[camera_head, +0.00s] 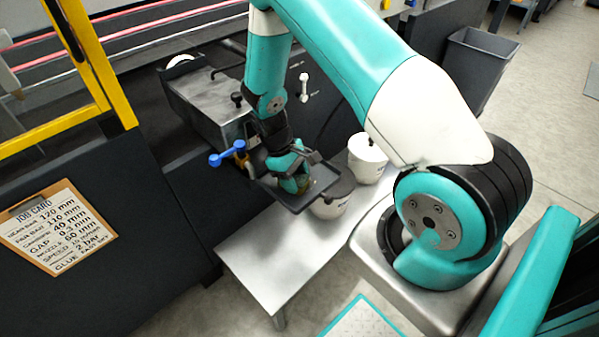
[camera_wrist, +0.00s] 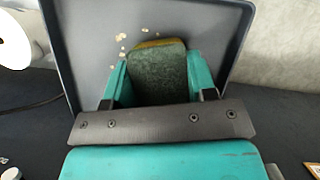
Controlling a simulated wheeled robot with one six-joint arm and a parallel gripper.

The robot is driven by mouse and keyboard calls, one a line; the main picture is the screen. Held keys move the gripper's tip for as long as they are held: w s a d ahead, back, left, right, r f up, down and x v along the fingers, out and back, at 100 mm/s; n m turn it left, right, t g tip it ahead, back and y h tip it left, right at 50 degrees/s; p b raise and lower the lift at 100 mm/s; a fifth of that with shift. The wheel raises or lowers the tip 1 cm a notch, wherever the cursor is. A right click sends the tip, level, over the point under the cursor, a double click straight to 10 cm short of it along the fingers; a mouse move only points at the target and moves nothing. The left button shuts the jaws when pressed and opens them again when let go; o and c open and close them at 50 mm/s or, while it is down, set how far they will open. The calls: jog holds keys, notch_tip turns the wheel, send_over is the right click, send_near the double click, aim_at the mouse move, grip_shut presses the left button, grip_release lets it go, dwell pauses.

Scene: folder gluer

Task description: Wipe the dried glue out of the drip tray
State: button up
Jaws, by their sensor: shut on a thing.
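The dark drip tray (camera_head: 318,185) juts out below the grey metal glue unit, above the low steel table. In the wrist view the drip tray (camera_wrist: 212,22) fills the upper middle, with a raised rim. Several pale glue spots (camera_wrist: 121,38) lie on its floor, left of the sponge. My gripper (camera_wrist: 158,82) is shut on a sponge (camera_wrist: 158,75) with a dark green face and a yellow edge. The sponge is over the tray; I cannot tell whether it touches the floor. In the head view my gripper (camera_head: 290,172) is over the tray and partly hides it.
A blue-handled valve (camera_head: 228,157) sits close left of my gripper. White pots (camera_head: 367,158) stand beside and below the tray on the steel table (camera_head: 265,250). A job card (camera_head: 57,228) hangs on the dark panel. The table's front left is clear.

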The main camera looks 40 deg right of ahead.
jog(key=shift+a+r+p, duration=0.25)
jog(key=shift+a+p, duration=0.05)
jog(key=shift+a, duration=0.45)
notch_tip(320, 180, up, 3)
jog(key=shift+s+d+f+p, duration=0.1)
jog(key=shift+f+p, duration=0.1)
jog(key=shift+p, duration=0.55)
notch_tip(320, 180, up, 5)
jog(key=p, duration=0.4)
